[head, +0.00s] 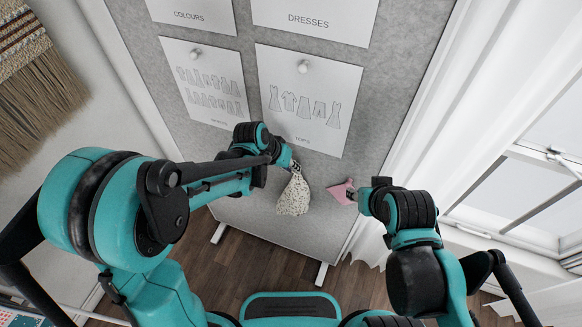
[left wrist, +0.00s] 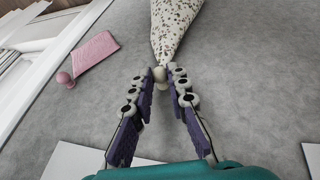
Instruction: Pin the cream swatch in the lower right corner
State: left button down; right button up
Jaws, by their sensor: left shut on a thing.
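The cream swatch (head: 294,194) is cream with dark speckles and hangs from a gathered top low on the grey board (head: 232,212). In the left wrist view the swatch (left wrist: 183,25) narrows to a pale round pin head (left wrist: 160,73). My left gripper (head: 294,165) is shut on this pin head, which sits between its fingertips (left wrist: 161,80). Whether the pin's point is in the board is hidden. My right gripper (head: 356,194) is in front of or beside the pink swatch (head: 341,192); its fingers are too small to read.
The pink swatch (left wrist: 94,52) hangs from a pink pin (left wrist: 64,77) in the left wrist view. Pinned sheets, including the tops sheet (head: 310,128), cover the board above. White curtains (head: 420,115) and a window stand at the right. Bare board lies around the cream swatch.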

pick_arm(q)
jog(key=shift+w+d, duration=0.1)
jog(key=shift+w, duration=0.2)
dwell(0.6)
jog(key=c, duration=1.4)
grip_release()
jog(key=shift+r, duration=0.1)
jog(key=v, duration=1.2)
jog(key=s+a+f+n+t+y+b, duration=0.1)
jog(key=s+a+n+t+y+b, duration=0.1)
jog(key=s+a, duration=1.1)
jog(key=shift+a+f+n+t+y+b, duration=0.4)
jog(key=shift+a+n+t+y, duration=0.3)
jog(key=shift+n+t+y, duration=0.35)
